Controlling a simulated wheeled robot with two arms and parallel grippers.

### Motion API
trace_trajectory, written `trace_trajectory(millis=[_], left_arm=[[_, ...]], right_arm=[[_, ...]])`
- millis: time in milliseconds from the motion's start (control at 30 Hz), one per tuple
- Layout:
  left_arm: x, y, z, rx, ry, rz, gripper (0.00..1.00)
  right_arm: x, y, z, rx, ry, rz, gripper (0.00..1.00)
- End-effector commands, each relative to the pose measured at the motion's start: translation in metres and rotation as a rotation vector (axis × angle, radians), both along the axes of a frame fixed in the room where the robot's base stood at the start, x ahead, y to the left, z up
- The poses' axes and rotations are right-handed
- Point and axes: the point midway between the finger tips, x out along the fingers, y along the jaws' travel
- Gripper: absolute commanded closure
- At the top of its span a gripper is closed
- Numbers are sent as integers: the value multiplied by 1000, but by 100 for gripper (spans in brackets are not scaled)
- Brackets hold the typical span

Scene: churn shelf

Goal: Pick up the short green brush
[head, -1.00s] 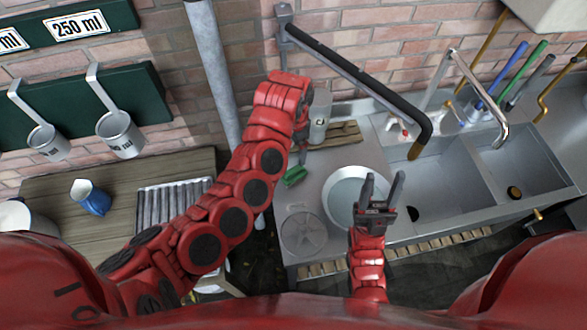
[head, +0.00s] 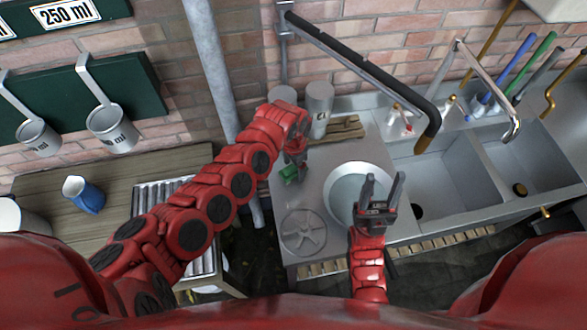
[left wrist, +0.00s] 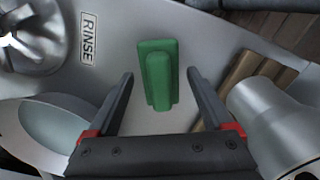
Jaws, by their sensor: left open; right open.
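The short green brush (head: 288,175) lies on the metal counter left of the round basin, partly hidden by my left gripper in the head view. In the left wrist view the brush (left wrist: 158,78) lies lengthwise between and beyond the fingers, with a gap on each side. My left gripper (head: 293,164) is open, pointing down over the brush; its fingers (left wrist: 160,74) hold nothing. My right gripper (head: 383,188) is open and empty, in front of the round basin.
A long green-handled tool (head: 535,60) stands at the back right. A black-sleeved pipe (head: 350,65) overhangs the counter.

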Motion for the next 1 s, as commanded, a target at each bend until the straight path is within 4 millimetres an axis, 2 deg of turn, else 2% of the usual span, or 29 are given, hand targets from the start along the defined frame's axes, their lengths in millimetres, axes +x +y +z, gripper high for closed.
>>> trace_trajectory(millis=[133,367,833,1000], left_arm=[[0,0,-11,1,0,-1,15],[0,1,-12,2,-1,0,15],[0,1,-12,2,-1,0,98],[1,1,-12,2,-1,0,100]], right_arm=[[0,0,3,0,1,0,50],[0,0,2,0,1,0,50],[0,0,2,0,1,0,50],[0,0,2,0,1,0,50]])
